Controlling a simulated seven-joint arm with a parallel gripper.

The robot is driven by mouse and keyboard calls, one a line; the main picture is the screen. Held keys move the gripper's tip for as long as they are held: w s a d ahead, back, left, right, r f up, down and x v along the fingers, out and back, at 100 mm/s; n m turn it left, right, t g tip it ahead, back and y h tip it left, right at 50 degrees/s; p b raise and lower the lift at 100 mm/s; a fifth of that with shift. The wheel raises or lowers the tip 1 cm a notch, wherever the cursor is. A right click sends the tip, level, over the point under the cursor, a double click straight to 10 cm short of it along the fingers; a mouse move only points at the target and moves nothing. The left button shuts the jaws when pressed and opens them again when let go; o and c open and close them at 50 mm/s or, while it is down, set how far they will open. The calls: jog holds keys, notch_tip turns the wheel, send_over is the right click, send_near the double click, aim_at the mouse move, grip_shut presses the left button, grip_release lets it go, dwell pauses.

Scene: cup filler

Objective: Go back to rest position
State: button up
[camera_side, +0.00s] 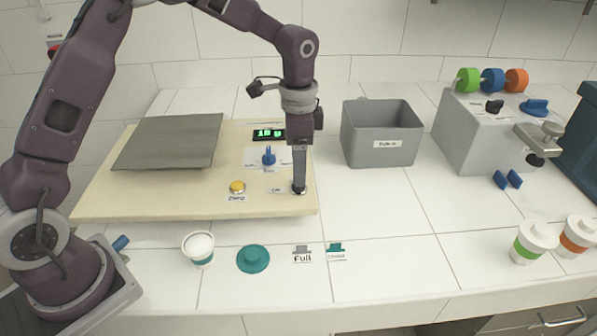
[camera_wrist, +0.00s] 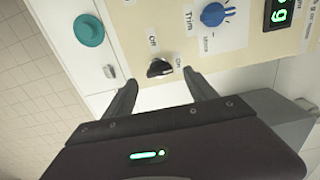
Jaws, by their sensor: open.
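My gripper (camera_side: 299,172) points down over the right front corner of the beige panel, at the small black switch knob. In the wrist view my gripper (camera_wrist: 162,92) is open, its two dark fingers apart with nothing held between them. The black knob (camera_wrist: 159,68) lies just beyond the fingertips, between labels that seem to read "Off" and "On". In the side view the knob (camera_side: 299,191) is partly hidden by the gripper. Contact between fingers and knob cannot be told.
The beige panel (camera_side: 150,205) carries a metal plate (camera_side: 170,140), yellow button (camera_side: 237,187), blue knob (camera_side: 268,156) and green display (camera_side: 268,133). A grey bin (camera_side: 382,135) stands right. A white cup (camera_side: 199,248) and teal lid (camera_side: 253,259) lie in front. Lidded cups (camera_side: 533,242) stand far right.

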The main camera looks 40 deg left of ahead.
jog(key=shift+r, duration=1.8)
jog(key=s+a+r+n+t, duration=0.2)
jog(key=s+r+n+t, duration=0.15)
jog(key=s+r, duration=0.9)
jog(key=s+a+n+t, duration=0.1)
jog(key=s+n, duration=0.4)
jog(key=s, duration=1.1)
jog(key=shift+s+f+n+t, duration=0.25)
jog(key=shift+f+n+t, duration=0.1)
jog(key=shift+t, duration=0.2)
jog(key=shift+a, duration=0.1)
